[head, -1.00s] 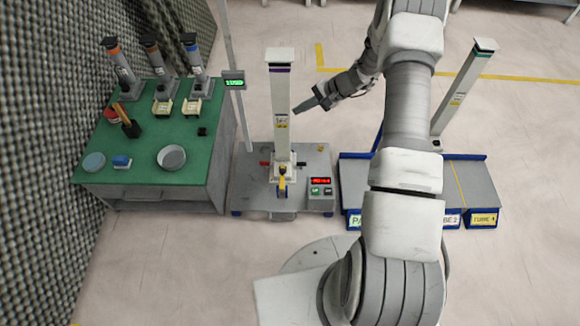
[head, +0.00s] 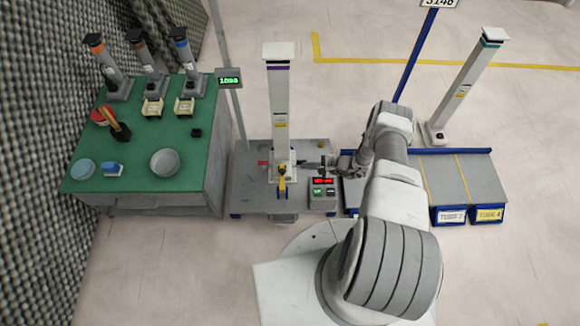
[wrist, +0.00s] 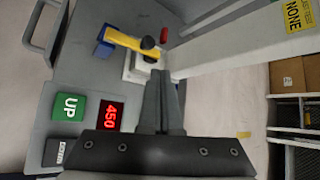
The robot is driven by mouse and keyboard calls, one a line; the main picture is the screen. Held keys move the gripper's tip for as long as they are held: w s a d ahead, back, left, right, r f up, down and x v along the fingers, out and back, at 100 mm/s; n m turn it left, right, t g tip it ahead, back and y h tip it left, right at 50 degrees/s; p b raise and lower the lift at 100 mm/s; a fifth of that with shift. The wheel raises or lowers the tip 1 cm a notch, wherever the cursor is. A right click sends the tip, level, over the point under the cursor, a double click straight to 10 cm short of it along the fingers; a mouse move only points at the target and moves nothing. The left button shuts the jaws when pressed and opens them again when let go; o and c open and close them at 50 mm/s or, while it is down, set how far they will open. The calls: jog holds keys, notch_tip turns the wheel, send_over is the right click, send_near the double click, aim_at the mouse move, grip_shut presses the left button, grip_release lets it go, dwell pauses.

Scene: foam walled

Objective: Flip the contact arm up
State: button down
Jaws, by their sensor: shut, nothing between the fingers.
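A white column (head: 279,115) with a purple band stands upright on a grey test bench (head: 250,190). At its foot is a yellow lever (head: 282,180), which looks like the contact arm. In the wrist view the yellow lever (wrist: 125,40) runs from a blue block (wrist: 103,48) to a black knob (wrist: 149,43) beside the column foot. My gripper (head: 308,166) is low over the bench, right of the column foot. In the wrist view my gripper (wrist: 160,76) is shut and empty, its fingertips close to a second black knob; I cannot tell if they touch.
A green UP button (wrist: 69,106) and a red display (wrist: 107,115) sit on the bench near my gripper. A green-topped table (head: 140,170) with tools stands left. A blue-edged rack (head: 450,180) with a leaning column stands right.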

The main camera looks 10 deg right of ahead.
aim_at(282, 177)
jog(key=shift+s+f+m, duration=0.15)
jog(key=shift+s+f, duration=0.1)
jog(key=shift+f, duration=0.4)
jog(key=shift+s+f+m, duration=0.15)
jog(key=shift+s+f, duration=0.1)
jog(key=shift+f, duration=0.4)
jog(key=shift+a, duration=0.1)
jog(key=b+x, duration=0.5)
jog(key=x, duration=0.4)
jog(key=shift+w+f, duration=0.1)
jog(key=shift+f, duration=0.1)
jog(key=shift+w+a+f, duration=0.15)
jog(key=shift+w, duration=0.1)
